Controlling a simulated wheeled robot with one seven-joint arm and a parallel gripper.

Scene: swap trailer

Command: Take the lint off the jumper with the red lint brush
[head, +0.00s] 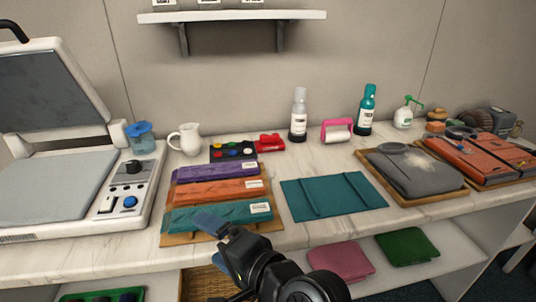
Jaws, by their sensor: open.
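A small red object (269,143), which looks like the red lint brush, lies at the back of the marble counter, right of a dark tray of coloured pots. A grey folded garment (408,170), likely the jumper, lies on a wooden tray (432,198) at the right. Lint on it is too small to make out. My gripper (222,240) is open and empty at the front of the counter, over the near edge of the teal folded cloth. It is well short of the red object and far left of the grey garment.
Folded purple, orange and teal cloths lie on a board (172,239). A flat teal mat (333,195) lies mid-counter. A heat press (55,150) fills the left.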

